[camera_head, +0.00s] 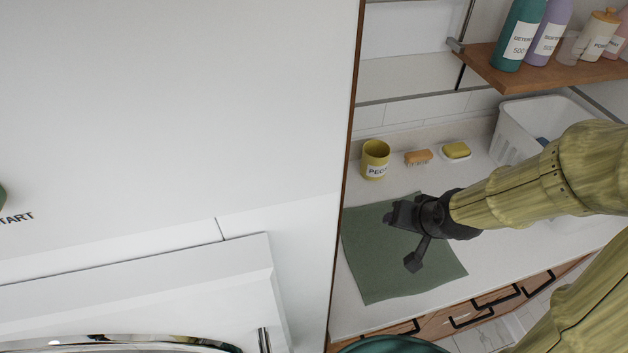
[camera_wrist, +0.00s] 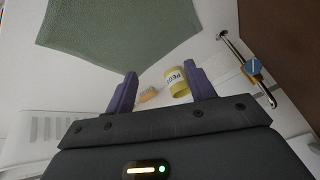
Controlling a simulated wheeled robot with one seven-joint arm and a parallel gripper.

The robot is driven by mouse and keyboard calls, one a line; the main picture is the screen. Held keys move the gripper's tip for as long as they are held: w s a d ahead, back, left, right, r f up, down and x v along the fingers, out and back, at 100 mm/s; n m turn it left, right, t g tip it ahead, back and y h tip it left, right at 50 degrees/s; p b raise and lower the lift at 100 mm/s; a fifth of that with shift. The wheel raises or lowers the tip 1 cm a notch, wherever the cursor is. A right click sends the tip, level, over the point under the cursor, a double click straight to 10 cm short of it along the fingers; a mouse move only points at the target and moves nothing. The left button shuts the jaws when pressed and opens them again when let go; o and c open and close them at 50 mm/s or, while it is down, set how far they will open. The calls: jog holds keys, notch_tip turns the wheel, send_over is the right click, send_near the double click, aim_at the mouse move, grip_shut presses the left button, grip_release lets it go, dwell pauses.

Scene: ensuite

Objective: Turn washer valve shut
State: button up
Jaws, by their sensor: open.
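My gripper (camera_head: 400,240) is open and empty above the green cloth on the counter. In the wrist view its two purple-grey fingers (camera_wrist: 160,70) stand apart, and the valve is to the right of them, not touched.
A yellow peg cup (camera_head: 375,160), a brush (camera_head: 418,157) and a yellow soap on a dish (camera_head: 456,151) stand behind the green cloth (camera_head: 375,270). A white basket (camera_head: 515,130) is at the right, under a bottle shelf (camera_head: 545,75). A large white appliance front (camera_head: 160,120) fills the left.

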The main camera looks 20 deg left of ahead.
jog(key=w+a+f+t+y+b, duration=0.2)
jog(key=a+f+y+b, duration=0.2)
jog(key=a+b, duration=0.3)
jog(key=a+r+t+y+b, duration=0.2)
jog(key=a+r+y+b, duration=0.2)
jog(key=r+b, duration=0.1)
jog(key=shift+a+r+m+t, duration=0.2)
jog(key=shift+m+t, duration=0.1)
jog(key=shift+m, duration=0.1)
